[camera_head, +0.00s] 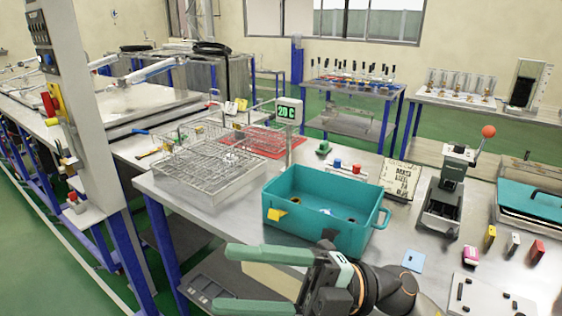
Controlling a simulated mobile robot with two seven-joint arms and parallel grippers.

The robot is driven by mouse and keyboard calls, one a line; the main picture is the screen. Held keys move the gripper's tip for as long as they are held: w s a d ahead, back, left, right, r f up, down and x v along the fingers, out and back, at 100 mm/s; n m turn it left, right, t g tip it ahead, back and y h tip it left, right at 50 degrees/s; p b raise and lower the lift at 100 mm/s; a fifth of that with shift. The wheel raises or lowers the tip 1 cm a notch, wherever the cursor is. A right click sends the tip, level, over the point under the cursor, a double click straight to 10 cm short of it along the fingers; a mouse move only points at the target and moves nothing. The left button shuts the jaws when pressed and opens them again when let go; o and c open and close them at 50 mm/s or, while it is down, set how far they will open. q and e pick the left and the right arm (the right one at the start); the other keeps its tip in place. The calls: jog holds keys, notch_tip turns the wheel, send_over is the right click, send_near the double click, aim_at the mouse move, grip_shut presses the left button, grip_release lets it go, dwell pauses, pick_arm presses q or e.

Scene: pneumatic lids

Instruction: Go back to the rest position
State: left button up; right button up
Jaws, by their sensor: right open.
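My right gripper (222,279) comes in at the bottom middle, with its two green fingers pointing left. The fingers are wide apart with nothing between them. The gripper is in front of the near side of a teal open box (300,226) on the metal table (215,207). In the picture, its upper finger overlaps the table's front edge; whether it touches anything I cannot tell. My left gripper is not in view.
A wire basket (205,172) stands left of the teal box, beside a red rack (262,140). A lever press (447,190) with an orange knob stands to the right. Small coloured blocks and a white plate (490,298) lie at the front right. A grey post (80,110) rises at left.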

jog(key=w+d+f+m+t+h, duration=0.1)
jog(key=w+d+f+m+t, duration=0.3)
jog(key=m+t, duration=0.5)
jog(key=w+d+f+m+t, duration=0.2)
jog(key=w+m+t, duration=0.4)
jog(key=m+t, duration=0.25)
jog(key=w+d+f+m+t+h, duration=0.2)
jog(key=d+f+m+t+h, duration=0.35)
jog(key=f+m+h, duration=0.45)
jog(key=s+d+f+m+g+h, duration=0.2)
jog(key=s+d+f+h, duration=0.1)
jog(key=f, duration=0.6)
jog(key=s+d+f+m+g+h, duration=0.2)
jog(key=s+d+f+h, duration=0.1)
jog(key=f, duration=0.6)
jog(key=s+d+f+m+g+h+p, duration=0.1)
jog(key=s+f+g, duration=0.4)
jog(key=s+f, duration=0.6)
jog(key=shift+d+m+g+h, duration=0.3)
jog(key=shift+d+m+h, duration=0.3)
jog(key=shift+d, duration=0.55)
jog(key=shift+c, duration=0.2)
